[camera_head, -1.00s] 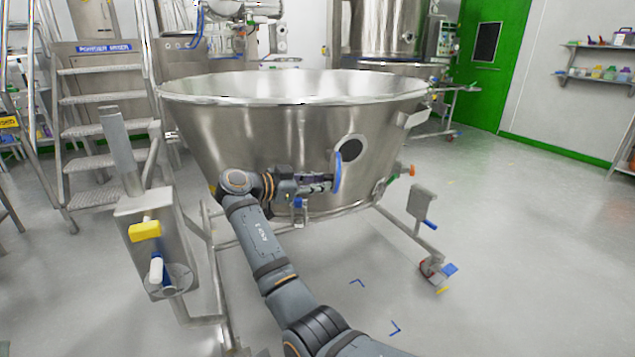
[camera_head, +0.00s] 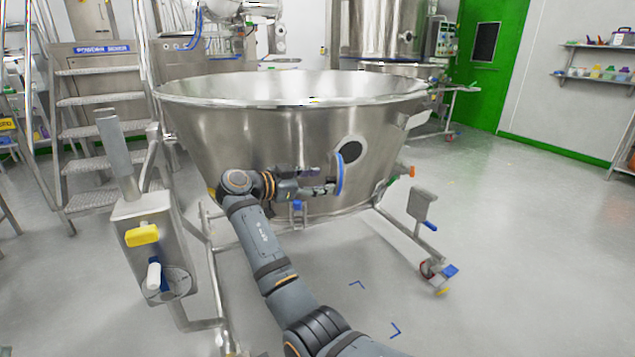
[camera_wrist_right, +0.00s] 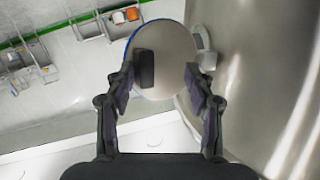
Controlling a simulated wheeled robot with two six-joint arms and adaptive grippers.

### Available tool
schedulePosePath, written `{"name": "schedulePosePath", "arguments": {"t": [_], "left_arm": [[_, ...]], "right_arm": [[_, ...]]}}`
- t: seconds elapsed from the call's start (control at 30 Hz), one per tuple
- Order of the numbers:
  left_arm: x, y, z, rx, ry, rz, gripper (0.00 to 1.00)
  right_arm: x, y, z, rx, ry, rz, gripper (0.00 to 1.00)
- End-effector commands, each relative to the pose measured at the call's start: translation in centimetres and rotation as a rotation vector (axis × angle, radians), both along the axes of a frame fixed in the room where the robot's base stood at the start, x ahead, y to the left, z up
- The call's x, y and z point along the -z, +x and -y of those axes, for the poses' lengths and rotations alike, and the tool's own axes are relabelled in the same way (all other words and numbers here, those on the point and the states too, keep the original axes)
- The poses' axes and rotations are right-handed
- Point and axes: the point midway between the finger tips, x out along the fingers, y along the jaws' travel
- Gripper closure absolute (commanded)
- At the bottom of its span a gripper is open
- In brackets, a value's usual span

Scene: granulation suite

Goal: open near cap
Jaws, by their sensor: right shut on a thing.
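The near cap (camera_head: 339,174) is a round disc with a blue rim, seen almost edge-on in front of the big steel bowl (camera_head: 250,130). It stands out from the bowl wall, just left of and below a dark round port (camera_head: 351,150). My right gripper (camera_head: 318,188) reaches the cap from the left and is shut on it. In the right wrist view the cap's grey face (camera_wrist_right: 168,50) shows with a black handle (camera_wrist_right: 146,68) between the fingers, close to the left finger. My left gripper is not in view.
The bowl stands on a wheeled steel frame (camera_head: 400,240). A steel post with a yellow handle (camera_head: 142,235) stands at the left, before metal stairs (camera_head: 95,120). The grey floor (camera_head: 530,260) at the right is clear. A green door (camera_head: 482,65) is behind.

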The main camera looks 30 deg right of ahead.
Motion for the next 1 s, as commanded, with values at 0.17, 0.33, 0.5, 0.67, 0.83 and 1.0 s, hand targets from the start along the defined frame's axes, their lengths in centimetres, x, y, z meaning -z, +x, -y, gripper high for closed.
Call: {"name": "schedulePosePath", "arguments": {"t": [0.17,0.33,0.5,0.67,0.83,1.0], "left_arm": [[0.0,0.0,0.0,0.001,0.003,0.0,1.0],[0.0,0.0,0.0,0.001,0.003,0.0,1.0],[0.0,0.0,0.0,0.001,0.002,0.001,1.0],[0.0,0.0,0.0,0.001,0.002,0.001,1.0],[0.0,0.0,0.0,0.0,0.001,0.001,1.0],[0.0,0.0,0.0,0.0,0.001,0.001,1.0]], "right_arm": [[-0.3,0.1,0.0,-0.006,-0.006,0.004,0.6],[-0.6,0.1,-2.0,-0.009,-0.002,0.003,0.6],[-1.5,-0.3,-6.2,-0.009,-0.001,0.003,0.6],[-2.1,-0.6,-9.5,-0.004,-0.001,0.003,0.6],[-2.5,-0.8,-11.4,-0.001,-0.002,0.0,0.6],[-2.6,-0.9,-11.8,0.0,-0.002,0.002,0.6]]}}
